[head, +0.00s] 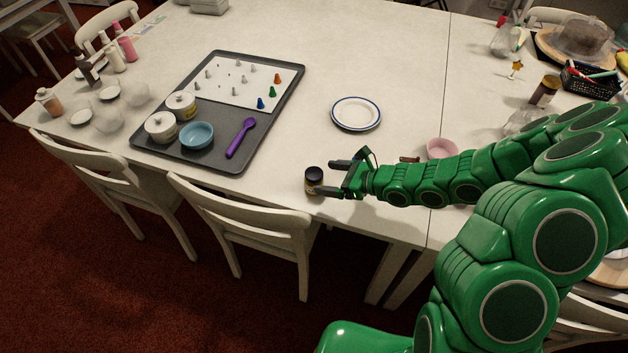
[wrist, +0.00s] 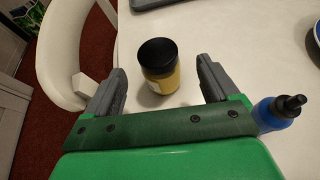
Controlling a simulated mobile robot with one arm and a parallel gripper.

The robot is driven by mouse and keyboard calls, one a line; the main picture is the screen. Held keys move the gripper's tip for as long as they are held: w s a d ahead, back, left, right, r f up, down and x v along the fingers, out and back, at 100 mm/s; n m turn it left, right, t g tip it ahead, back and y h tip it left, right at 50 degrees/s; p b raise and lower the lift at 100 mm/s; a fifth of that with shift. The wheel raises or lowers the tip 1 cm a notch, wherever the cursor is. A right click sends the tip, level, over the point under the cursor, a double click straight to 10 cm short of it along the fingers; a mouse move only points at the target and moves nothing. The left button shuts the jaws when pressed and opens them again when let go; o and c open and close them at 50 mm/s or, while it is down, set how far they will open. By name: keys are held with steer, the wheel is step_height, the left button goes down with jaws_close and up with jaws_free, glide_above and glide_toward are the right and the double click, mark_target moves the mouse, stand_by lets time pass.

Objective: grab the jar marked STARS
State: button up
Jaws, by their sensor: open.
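A small jar (head: 313,188) with a black lid stands upright near the table's front edge. In the wrist view the jar (wrist: 160,82) shows yellow contents and part of a pale label, too small to read, so I cannot tell whether it says STARS. My gripper (head: 327,177) is open, low over the table, reaching in from the right. In the wrist view the jar stands between the fingertips of my gripper (wrist: 162,72), with a visible gap on each side.
A blue bottle (wrist: 277,113) with a black tip stands close beside the right finger in the wrist view. A blue-rimmed plate (head: 356,113) lies behind, and a grey tray (head: 225,160) lies to the left. A white chair (head: 245,212) stands at the front edge.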

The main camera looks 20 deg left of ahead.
mark_target(309, 177)
steer(key=shift+x, duration=3.7)
steer(key=shift+f, duration=0.2)
steer(key=c, duration=1.1)
